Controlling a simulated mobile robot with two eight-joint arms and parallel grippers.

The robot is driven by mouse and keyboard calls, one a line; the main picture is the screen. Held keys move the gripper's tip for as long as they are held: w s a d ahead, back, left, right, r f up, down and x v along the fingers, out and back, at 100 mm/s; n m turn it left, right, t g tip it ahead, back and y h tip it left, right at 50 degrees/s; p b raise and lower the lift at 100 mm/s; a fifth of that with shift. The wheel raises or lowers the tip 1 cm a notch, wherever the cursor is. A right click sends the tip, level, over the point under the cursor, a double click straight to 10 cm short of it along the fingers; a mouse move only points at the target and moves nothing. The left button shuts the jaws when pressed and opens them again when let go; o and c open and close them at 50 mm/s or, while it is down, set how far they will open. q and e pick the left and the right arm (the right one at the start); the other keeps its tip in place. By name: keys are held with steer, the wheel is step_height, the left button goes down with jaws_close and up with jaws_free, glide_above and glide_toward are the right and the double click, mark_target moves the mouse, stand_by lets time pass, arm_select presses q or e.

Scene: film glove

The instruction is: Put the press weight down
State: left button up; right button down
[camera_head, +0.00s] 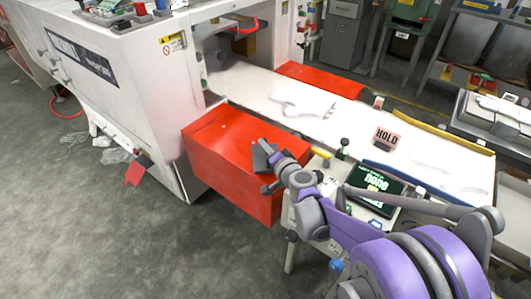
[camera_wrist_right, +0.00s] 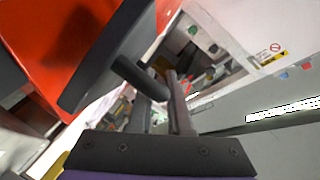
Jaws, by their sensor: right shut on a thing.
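The press weight (camera_head: 261,157) is a dark grey block, seen beside the purple and grey right arm. My right gripper (camera_head: 272,170) is shut on it, in front of the right end of a red box (camera_head: 218,135) in the head view. In the right wrist view the weight (camera_wrist_right: 100,58) looks like a tilted dark slab with a round handle, and the gripper (camera_wrist_right: 160,95) holds the handle. I cannot tell whether the weight touches the red box. My left gripper is not in view.
A control panel with a green-lit screen (camera_head: 375,187) is close to my right arm. The red box's top left is clear.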

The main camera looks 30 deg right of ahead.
steer(key=shift+f, duration=1)
steer(key=shift+f, duration=0.15)
steer(key=c, duration=0.8)
jaws_free()
steer(key=shift+c, duration=0.2)
